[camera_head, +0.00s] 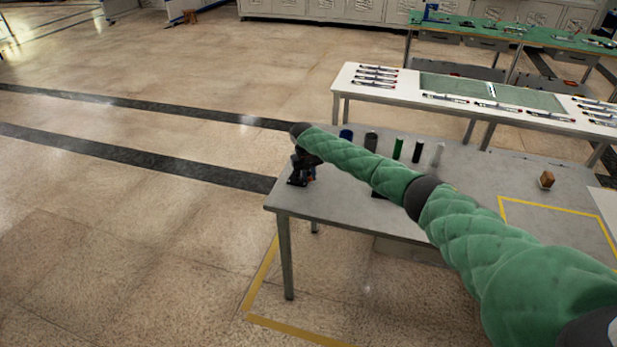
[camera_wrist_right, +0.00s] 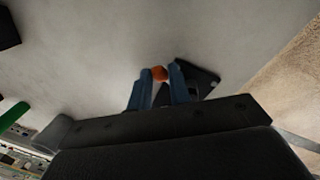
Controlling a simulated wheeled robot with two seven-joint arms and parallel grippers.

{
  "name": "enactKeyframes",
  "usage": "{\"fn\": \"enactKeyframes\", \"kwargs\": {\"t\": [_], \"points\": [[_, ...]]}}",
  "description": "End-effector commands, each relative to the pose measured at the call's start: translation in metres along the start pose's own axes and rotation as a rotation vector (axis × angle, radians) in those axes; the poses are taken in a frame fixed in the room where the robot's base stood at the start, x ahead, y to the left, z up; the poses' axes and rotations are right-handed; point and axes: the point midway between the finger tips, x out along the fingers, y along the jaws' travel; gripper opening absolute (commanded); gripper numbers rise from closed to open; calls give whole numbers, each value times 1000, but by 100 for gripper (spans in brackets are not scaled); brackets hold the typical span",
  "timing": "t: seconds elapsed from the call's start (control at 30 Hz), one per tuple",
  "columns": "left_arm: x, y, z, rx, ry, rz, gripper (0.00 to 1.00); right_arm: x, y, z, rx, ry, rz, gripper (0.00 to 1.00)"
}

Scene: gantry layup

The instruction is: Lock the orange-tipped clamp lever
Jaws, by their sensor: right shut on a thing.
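The orange tip of the clamp lever (camera_wrist_right: 159,73) shows in the right wrist view, between the two blue fingers of my right gripper (camera_wrist_right: 158,82). The gripper is shut on it. A dark flat plate of the clamp (camera_wrist_right: 201,79) lies on the grey table just beyond the fingers. In the head view the right arm reaches across to the table's near left corner, and the dark clamp (camera_head: 297,178) is at that corner, partly hidden by my wrist. The lever's angle cannot be made out. My left gripper is not in view.
The grey table (camera_head: 470,190) carries a row of dark, blue and green cylinders (camera_head: 398,148) behind my arm and a small brown block (camera_head: 546,180) at the right. A white table (camera_head: 395,85) with several tools stands behind. Open floor lies left of the table.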

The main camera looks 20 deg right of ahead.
Motion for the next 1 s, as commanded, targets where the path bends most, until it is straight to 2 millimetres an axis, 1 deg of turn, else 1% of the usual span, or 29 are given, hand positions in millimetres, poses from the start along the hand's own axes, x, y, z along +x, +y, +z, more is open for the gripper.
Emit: {"fn": "enactKeyframes", "kwargs": {"t": [0.07,0.2,0.33,0.43,0.63,0.67,0.7,0.77,1.0], "points": [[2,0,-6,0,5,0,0,1,3,-3,-51,10,0,0],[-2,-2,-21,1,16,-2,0,0,6,-6,-133,21,-1,0],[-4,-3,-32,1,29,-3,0,-1,9,-8,-172,26,1,0],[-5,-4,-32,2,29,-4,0,-1,9,-8,-180,27,1,0],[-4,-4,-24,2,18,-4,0,-2,10,-8,-178,28,1,0],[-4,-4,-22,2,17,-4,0,-2,10,-8,-178,28,1,21],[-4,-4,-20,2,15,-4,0,-2,10,-8,-178,28,1,29],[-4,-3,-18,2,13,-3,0,-2,10,-8,-178,28,1,41],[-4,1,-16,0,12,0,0,0,9,-7,-179,26,1,41]]}}
